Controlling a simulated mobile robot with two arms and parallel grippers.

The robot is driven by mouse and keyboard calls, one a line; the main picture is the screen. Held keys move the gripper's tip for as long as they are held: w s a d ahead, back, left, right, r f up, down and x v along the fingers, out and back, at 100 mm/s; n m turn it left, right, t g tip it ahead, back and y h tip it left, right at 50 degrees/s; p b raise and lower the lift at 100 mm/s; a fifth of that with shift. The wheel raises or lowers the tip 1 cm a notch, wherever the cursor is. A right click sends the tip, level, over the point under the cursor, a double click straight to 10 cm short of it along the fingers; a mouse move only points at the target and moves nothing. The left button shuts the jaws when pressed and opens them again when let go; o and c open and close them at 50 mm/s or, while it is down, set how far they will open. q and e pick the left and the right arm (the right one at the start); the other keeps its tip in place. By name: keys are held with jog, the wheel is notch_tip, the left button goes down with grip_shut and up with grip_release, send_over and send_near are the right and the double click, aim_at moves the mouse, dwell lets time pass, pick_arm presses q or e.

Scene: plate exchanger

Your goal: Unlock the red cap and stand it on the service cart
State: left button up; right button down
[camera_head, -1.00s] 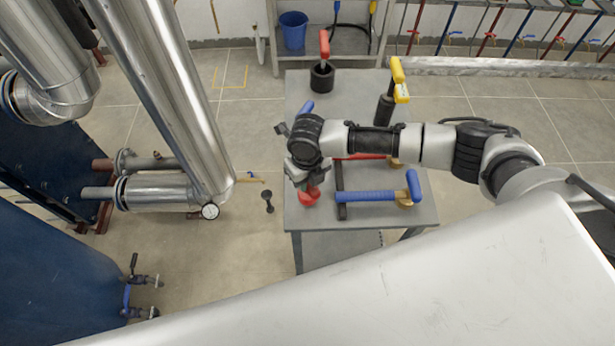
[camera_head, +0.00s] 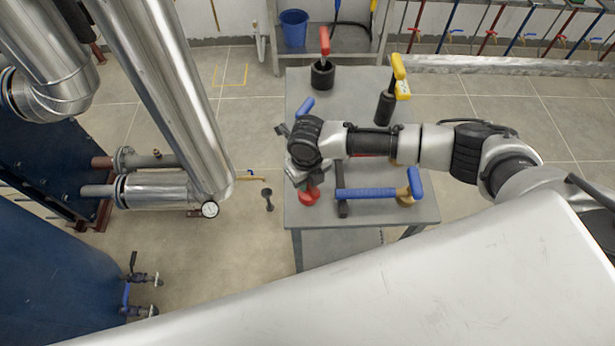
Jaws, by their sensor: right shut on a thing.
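The red cap (camera_head: 309,196) is at the left edge of the grey service cart (camera_head: 375,214), under my right gripper (camera_head: 304,180). My right gripper points down and is shut on the red cap; its fingers are mostly hidden by the wrist. The cap looks upright, at or just above the cart top; I cannot tell whether it touches. My left gripper is not in view.

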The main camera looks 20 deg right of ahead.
jog(key=shift+f, duration=0.45)
jog(key=c, duration=0.8)
grip_release()
notch_tip(320, 180, up, 11)
jog(key=b, duration=0.2)
